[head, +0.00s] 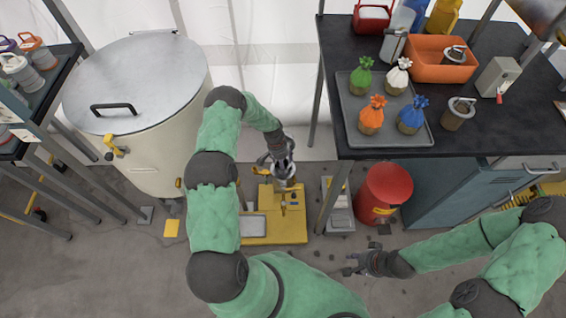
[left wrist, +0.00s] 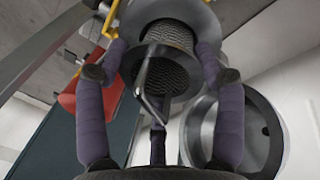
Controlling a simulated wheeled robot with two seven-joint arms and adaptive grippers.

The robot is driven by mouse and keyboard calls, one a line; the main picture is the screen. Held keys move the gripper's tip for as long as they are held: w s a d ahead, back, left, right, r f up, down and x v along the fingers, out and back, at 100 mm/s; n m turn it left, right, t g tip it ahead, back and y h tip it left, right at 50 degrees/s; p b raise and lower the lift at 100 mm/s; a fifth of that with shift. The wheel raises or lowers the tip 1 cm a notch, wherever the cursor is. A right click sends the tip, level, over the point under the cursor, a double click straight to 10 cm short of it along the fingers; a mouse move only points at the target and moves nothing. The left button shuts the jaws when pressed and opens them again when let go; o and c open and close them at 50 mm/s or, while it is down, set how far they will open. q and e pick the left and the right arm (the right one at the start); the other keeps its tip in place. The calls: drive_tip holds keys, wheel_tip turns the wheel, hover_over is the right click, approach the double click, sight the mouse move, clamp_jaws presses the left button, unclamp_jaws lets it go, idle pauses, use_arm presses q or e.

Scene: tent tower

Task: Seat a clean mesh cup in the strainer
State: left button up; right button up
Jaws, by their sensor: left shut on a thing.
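My left gripper (head: 280,160) is shut on a metal mesh cup (left wrist: 158,78). In the left wrist view the cup's round rim faces the camera, with a wire handle across it and the mesh body beyond. Behind the cup is a grey round collar (left wrist: 208,14), seemingly the strainer's mouth. The cup is lined up with it, but I cannot tell how deep it sits. In the head view the gripper hides most of the strainer on its yellow stand (head: 287,228). A grey ring (left wrist: 198,128) stands beside the cup. My right gripper (head: 351,264) is open and empty above the floor.
A red bin (head: 388,190) stands right of the stand. The black table (head: 480,150) holds a tray (head: 350,105) of tied bags, an orange bin (head: 425,70) with one mesh cup and another mesh cup (head: 459,113) outside it. A large lidded drum (head: 150,165) stands at left.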

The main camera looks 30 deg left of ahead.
use_arm(q)
drive_tip(key=shift+x, duration=1.25)
drive_tip(key=shift+s+a+f, duration=0.1)
drive_tip(key=shift+s+f, duration=0.15)
drive_tip(key=shift+f, duration=0.4)
drive_tip(key=c, duration=0.4)
drive_tip(key=shift+o, duration=0.2)
drive_tip(key=shift+f, duration=0.15)
drive_tip(key=o, duration=1.7)
drive_tip(key=shift+w+d+f, duration=0.1)
drive_tip(key=shift+d+f, duration=0.05)
drive_tip(key=shift+d, duration=0.1)
drive_tip(key=shift+c, duration=0.2)
drive_tip(key=shift+a, duration=0.1)
drive_tip(key=shift+a+r, duration=0.1)
drive_tip(key=shift+r, duration=0.2)
drive_tip(key=v, duration=1.1)
drive_tip(key=shift+w+r, duration=0.15)
drive_tip(key=shift+r, duration=0.25)
